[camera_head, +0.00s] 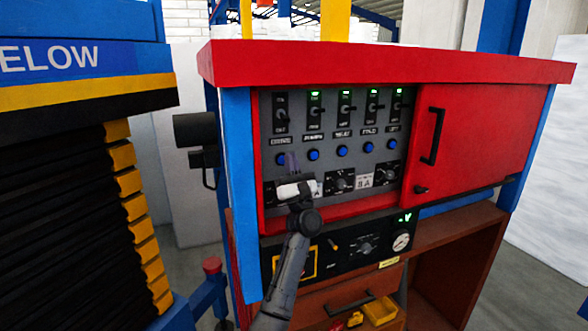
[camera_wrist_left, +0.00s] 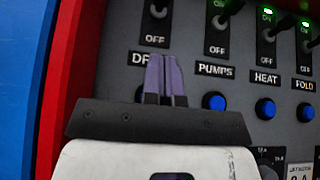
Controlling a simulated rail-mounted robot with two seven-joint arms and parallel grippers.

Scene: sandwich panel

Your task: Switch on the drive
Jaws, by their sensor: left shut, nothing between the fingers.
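The drive switch (camera_head: 281,113) is the leftmost in a row of toggle switches on the grey panel. No green light shows above it in the head view. In the left wrist view its lever (camera_wrist_left: 158,11) is at the top edge, above "OFF"; the label below, starting "DR", is partly hidden by my fingers. My left gripper (camera_head: 292,162) is shut and empty, in front of the panel by the leftmost blue button. In the left wrist view its purple fingertips (camera_wrist_left: 166,58) are together, below the drive switch's lever. I cannot tell whether they touch the panel. My right gripper is out of view.
The other toggle switches, such as pumps (camera_head: 315,112) and heat (camera_head: 345,112), show green lights. Blue buttons (camera_head: 313,155) and knobs (camera_head: 342,181) lie below. A red door (camera_head: 470,140) with a black handle is at the right. A blue post (camera_head: 237,180) stands left of the panel.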

